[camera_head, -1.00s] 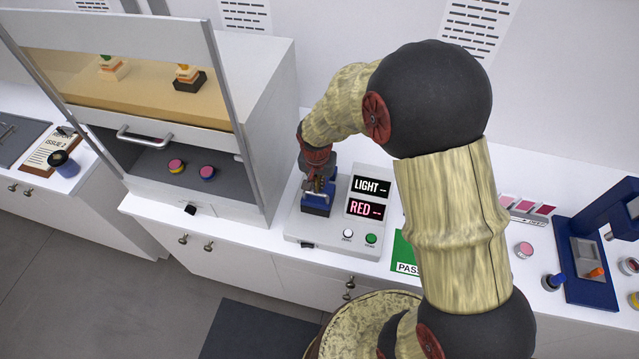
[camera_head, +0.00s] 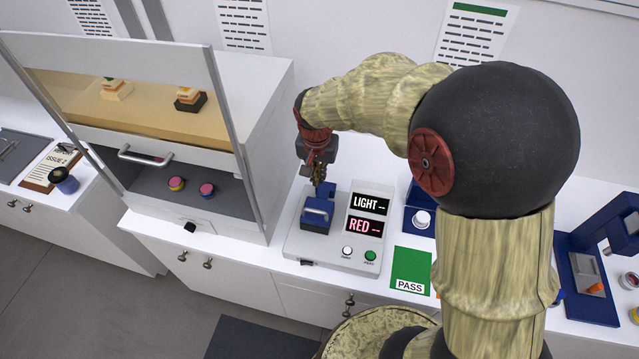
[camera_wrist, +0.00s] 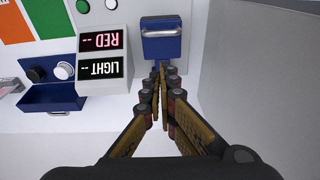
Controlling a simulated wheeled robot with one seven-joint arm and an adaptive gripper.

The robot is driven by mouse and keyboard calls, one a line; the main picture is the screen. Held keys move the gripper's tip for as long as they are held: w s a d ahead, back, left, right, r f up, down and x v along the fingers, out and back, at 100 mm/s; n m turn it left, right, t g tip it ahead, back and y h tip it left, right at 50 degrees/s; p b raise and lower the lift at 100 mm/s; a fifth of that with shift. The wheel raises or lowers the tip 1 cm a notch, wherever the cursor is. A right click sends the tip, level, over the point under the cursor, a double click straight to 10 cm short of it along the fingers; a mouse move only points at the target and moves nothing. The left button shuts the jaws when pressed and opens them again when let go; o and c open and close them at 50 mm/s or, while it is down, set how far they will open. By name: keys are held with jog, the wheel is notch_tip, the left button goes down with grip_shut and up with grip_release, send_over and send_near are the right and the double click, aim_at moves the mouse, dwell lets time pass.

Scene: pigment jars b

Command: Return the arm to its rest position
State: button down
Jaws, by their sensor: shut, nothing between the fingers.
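My gripper (camera_head: 319,183) is shut and empty. In the head view it points down just behind and above the blue lidded block with a handle (camera_head: 317,213) on the grey meter (camera_head: 335,240). My arm bends from the right of the picture over the bench. In the wrist view the closed fingers (camera_wrist: 161,70) point toward the same blue block (camera_wrist: 161,40), with a visible handle. The display reading LIGHT and RED (camera_head: 367,214) shows dashes beside both words.
A fume cabinet (camera_head: 265,120) with a raised glass front stands left of my gripper. A green PASS card (camera_head: 411,268) and a blue holder with a white knob (camera_head: 421,219) lie right of the meter. A blue press (camera_head: 590,270) stands at far right.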

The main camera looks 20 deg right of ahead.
jog(key=shift+s+a+r, duration=0.1)
jog(key=shift+r, duration=0.35)
jog(key=s+f+n+t+y+b, duration=0.1)
jog(key=s+n+t+b, duration=0.2)
jog(key=s+b, duration=1.5)
jog(key=s+n, duration=0.3)
jog(key=s, duration=0.1)
jog(key=shift+s+a+f+n+t, duration=0.15)
jog(key=shift+s+f+n+t, duration=0.1)
jog(key=shift+s+n+t, duration=0.15)
jog(key=shift+w, duration=0.1)
